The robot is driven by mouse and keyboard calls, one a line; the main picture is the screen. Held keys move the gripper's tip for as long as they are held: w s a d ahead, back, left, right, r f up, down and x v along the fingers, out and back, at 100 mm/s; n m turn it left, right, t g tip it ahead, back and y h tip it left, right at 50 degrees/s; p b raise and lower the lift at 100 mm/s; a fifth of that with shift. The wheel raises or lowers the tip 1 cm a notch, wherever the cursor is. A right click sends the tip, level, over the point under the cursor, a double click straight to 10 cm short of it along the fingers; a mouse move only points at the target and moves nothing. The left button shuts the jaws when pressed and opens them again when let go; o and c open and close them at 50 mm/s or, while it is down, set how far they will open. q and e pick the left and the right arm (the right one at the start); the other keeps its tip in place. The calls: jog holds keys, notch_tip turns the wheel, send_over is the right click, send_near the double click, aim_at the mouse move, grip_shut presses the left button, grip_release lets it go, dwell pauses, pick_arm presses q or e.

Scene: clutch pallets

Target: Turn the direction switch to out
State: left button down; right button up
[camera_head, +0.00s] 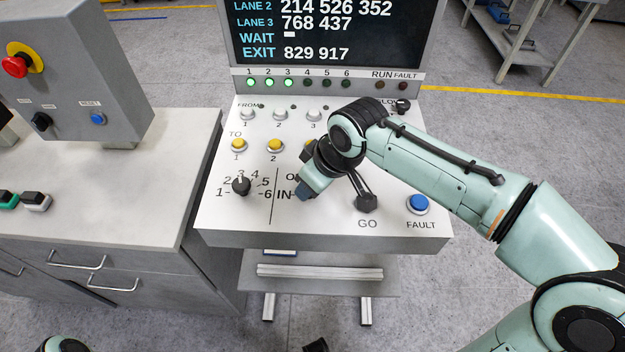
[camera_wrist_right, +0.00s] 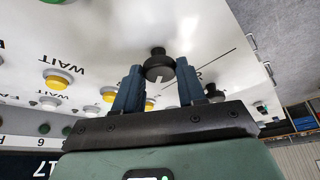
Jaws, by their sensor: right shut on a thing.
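The direction switch is a black knob with a white mark, in the right wrist view (camera_wrist_right: 158,68). It stands on the sloped white panel (camera_head: 330,225) of the console. In the head view my right gripper (camera_head: 304,190) is at the switch, beside the printed IN and the partly covered OUT, and hides most of it. In the right wrist view my right gripper (camera_wrist_right: 159,74) has one blue finger on each side of the knob and is shut on it. Which label the switch points to cannot be told.
A black lane selector knob (camera_head: 241,186) stands left of the switch, past a printed line. A black GO knob (camera_head: 366,203) and blue FAULT button (camera_head: 418,203) are to the right. Yellow TO buttons (camera_head: 274,146) lie above. A display (camera_head: 330,35) rises behind.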

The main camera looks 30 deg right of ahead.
dwell(0.5)
jog(key=o, duration=1)
jog(key=shift+o, duration=0.2)
jog(key=p+v, duration=0.2)
jog(key=v, duration=1.1)
jog(key=shift+r, duration=0.25)
jog(key=shift+s, duration=0.15)
